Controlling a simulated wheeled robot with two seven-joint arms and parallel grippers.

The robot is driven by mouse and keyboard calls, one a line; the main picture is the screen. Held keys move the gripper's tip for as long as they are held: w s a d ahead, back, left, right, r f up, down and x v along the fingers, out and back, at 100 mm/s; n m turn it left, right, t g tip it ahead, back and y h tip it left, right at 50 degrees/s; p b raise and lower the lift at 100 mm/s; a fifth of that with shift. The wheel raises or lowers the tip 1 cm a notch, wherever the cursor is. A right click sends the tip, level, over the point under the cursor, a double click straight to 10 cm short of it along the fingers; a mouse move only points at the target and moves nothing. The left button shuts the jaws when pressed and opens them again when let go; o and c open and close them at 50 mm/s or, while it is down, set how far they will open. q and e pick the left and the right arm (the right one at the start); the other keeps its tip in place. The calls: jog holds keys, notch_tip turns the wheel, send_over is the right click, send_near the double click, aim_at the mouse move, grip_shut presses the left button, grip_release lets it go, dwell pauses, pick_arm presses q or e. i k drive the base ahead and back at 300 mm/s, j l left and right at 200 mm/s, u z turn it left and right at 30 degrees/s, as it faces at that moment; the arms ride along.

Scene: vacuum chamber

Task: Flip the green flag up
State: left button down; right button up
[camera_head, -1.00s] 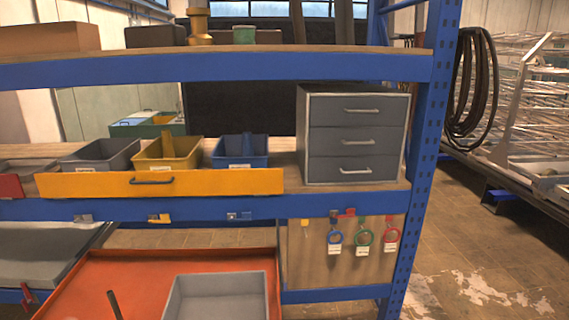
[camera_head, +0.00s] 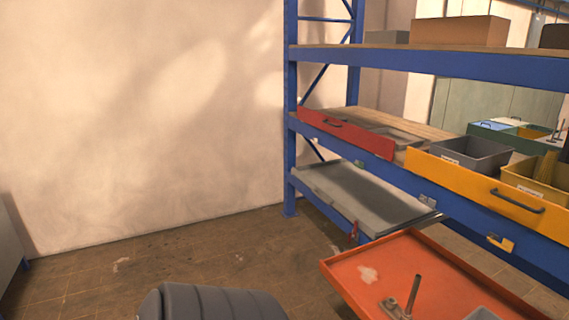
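I cannot clearly make out a green flag. A small grey-green tab (camera_head: 427,200) sits on the blue shelf beam, below the yellow drawer front (camera_head: 470,184). It is too small to tell whether it is a flag, or up or down. A yellow tab (camera_head: 500,243) is further right on the same beam. A small red piece (camera_head: 353,232) hangs at the edge of the lower grey tray. Neither of my grippers is in view.
The blue rack (camera_head: 290,150) fills the right side. A red drawer front (camera_head: 345,134) is on its middle shelf. A grey tray (camera_head: 365,190) lies below, and an orange tray (camera_head: 400,262) juts out in front. Bare floor (camera_head: 100,272) and a pale wall lie left.

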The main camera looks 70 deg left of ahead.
aim_at(361, 165)
jog(key=u, duration=1.75)
jog(key=i+j+z, duration=0.45)
jog(key=i+j, duration=0.35)
jog(key=i, duration=0.25)
jog(key=i+j+z, duration=0.45)
jog(key=i+j, duration=0.5)
jog(key=j, duration=0.25)
